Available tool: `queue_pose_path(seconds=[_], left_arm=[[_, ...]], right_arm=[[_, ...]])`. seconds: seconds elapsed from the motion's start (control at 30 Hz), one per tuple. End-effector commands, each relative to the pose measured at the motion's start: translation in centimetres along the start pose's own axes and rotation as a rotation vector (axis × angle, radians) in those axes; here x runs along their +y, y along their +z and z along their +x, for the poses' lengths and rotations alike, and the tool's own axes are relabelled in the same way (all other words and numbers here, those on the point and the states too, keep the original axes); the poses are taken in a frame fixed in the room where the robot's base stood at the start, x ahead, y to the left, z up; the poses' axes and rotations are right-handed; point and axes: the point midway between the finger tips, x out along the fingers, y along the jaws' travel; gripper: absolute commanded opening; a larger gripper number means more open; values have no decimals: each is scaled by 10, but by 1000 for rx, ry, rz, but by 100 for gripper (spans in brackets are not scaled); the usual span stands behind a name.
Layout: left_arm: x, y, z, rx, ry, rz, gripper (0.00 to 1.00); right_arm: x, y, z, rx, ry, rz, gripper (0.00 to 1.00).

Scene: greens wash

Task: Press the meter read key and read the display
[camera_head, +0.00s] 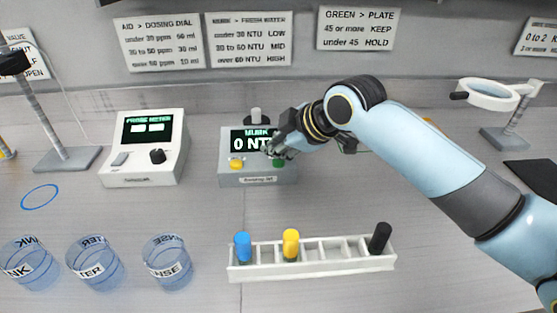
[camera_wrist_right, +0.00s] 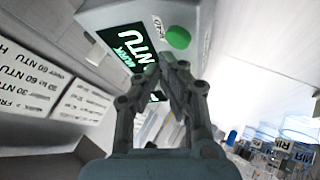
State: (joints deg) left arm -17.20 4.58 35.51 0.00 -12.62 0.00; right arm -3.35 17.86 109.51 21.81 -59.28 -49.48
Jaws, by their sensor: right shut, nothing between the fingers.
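The grey murk meter (camera_head: 232,181) stands at the back middle, its dark display (camera_head: 241,142) reading "MURK" and "0 NTU", partly covered by my right gripper. A yellow key (camera_head: 237,163) and a green key (camera_head: 278,163) are on its front. My right gripper (camera_head: 277,151) is shut and empty in front of the meter's right side, just above the green key. In the right wrist view, the closed fingertips (camera_wrist_right: 172,62) lie over the display, below the green key (camera_wrist_right: 178,38); contact cannot be told. My left gripper is not in view.
A white probe meter (camera_head: 146,160) stands left of the murk meter. A white rack (camera_head: 310,262) with blue, yellow and black-capped vials is in front. Several clear beakers (camera_head: 95,265) stand at front left. A magnifier stand (camera_head: 505,135) is at right. Bench between meters and rack is clear.

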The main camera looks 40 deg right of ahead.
Motion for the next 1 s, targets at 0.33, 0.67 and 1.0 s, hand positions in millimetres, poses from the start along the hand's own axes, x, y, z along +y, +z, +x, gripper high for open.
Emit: queue_pose_path(seconds=[0.33, 0.67, 1.0], left_arm=[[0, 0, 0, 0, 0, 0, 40], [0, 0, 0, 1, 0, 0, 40], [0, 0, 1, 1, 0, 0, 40]], right_arm=[[0, 0, 0, 0, 0, 0, 0], [-5, 4, 6, -1, -1, 1, 0], [-5, 5, 6, 0, 0, 0, 0]])
